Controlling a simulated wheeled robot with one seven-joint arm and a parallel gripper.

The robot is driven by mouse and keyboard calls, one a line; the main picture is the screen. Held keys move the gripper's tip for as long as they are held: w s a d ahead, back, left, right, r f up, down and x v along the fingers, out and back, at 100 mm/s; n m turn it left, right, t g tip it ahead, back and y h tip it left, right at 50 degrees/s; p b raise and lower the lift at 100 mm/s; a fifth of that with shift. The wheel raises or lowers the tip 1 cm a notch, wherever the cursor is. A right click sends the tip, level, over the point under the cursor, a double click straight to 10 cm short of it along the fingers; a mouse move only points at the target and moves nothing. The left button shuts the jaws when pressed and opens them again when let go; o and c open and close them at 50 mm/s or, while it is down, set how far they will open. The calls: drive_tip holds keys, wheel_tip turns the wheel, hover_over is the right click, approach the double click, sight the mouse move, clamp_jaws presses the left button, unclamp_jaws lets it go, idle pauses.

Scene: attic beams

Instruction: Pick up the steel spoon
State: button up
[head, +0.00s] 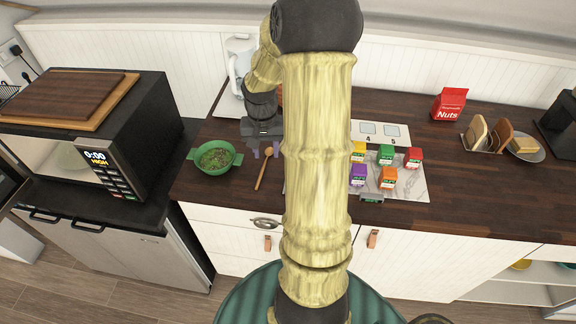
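I see no steel-coloured spoon. A brown, wooden-looking spoon (261,179) lies on the dark wood counter (225,182), its bowl end toward the back. My gripper (266,153) is just beyond that end, pointing down. Its two pale purplish fingertips stand apart, with nothing seen between them. Whether the fingers reach around the spoon's end is too small to tell. My arm hides the counter's middle.
A green two-handled bowl (214,157) of chopped food stands left of the spoon. Small coloured boxes (387,178) sit on a pale board (412,187) at right. A microwave (150,135) is at left. A red nuts bag (449,104) stands behind.

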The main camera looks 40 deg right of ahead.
drive_tip(key=d+r+m+p, duration=0.1)
drive_tip(key=d+m, duration=0.1)
drive_tip(key=d, duration=0.5)
drive_tip(key=shift+s+m, duration=0.25)
drive_tip(key=shift+m, duration=0.05)
drive_tip(key=shift+d+f, duration=0.1)
wheel_tip(320, 180, down, 12)
drive_tip(key=p, duration=0.3)
drive_tip(key=shift+f, duration=0.1)
drive_tip(key=f, duration=0.1)
drive_tip(key=f+p, duration=0.2)
drive_tip(key=shift+s+a+f, duration=0.15)
drive_tip(key=shift+a+f, duration=0.2)
drive_tip(key=shift+f+p, duration=0.3)
drive_tip(key=shift+f, duration=0.35)
